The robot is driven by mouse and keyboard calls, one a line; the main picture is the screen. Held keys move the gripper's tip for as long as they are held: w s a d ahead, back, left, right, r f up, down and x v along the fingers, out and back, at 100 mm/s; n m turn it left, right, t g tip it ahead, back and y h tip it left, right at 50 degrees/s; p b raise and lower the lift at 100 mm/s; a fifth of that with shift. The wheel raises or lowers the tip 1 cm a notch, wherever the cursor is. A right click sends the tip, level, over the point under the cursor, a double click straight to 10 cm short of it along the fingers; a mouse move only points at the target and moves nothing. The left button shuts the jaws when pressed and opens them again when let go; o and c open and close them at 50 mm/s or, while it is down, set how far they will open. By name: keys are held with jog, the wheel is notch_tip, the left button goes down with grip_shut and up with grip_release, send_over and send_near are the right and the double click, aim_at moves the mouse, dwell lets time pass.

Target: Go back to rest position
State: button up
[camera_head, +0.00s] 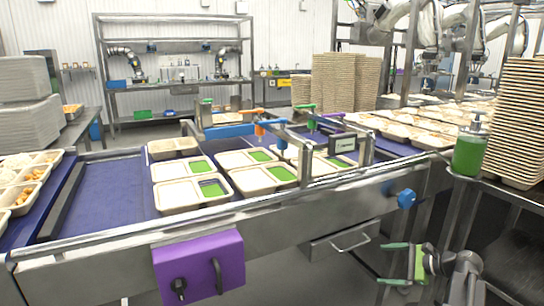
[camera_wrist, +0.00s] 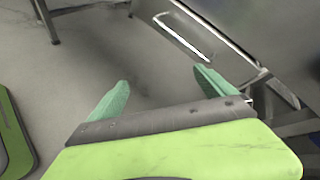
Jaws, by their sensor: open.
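My gripper (camera_head: 388,263) is at the lower right of the head view, in front of the conveyor's side and below its top. Its two green fingers are spread apart with nothing between them. In the wrist view my gripper (camera_wrist: 160,88) is also open and empty, over bare grey floor. My wrist and arm show at the bottom right of the head view.
A conveyor with a blue belt (camera_head: 115,190) carries several beige trays (camera_head: 192,197) with green portions. A purple box (camera_head: 198,266) and a drawer handle (camera_head: 350,240) stick out of its front. A green pump bottle (camera_head: 469,150) stands at the right, beside stacked trays (camera_head: 515,120).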

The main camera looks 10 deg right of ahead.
jog(key=s+a+f+n+g+h, duration=0.1)
jog(key=a+f+n+g+h, duration=0.2)
jog(key=a+n, duration=0.65)
jog(key=s+a+f+n+g+h, duration=0.15)
jog(key=a+f+n+g, duration=0.3)
jog(key=a, duration=0.95)
jog(key=s+a+f+n+g+h, duration=0.1)
jog(key=a+f+n+g+h, duration=0.15)
jog(key=a+f+n, duration=0.65)
jog(key=a+r+m+p, duration=0.1)
jog(key=r+p, duration=1.5)
jog(key=r, duration=0.2)
jog(key=a+r+p, duration=0.2)
jog(key=r+p, duration=1.4)
jog(key=r, duration=0.2)
jog(key=shift+s+a+r+m+p, duration=0.3)
jog(key=shift+s+r+m+p, duration=0.05)
jog(key=shift+s+m+p, duration=0.05)
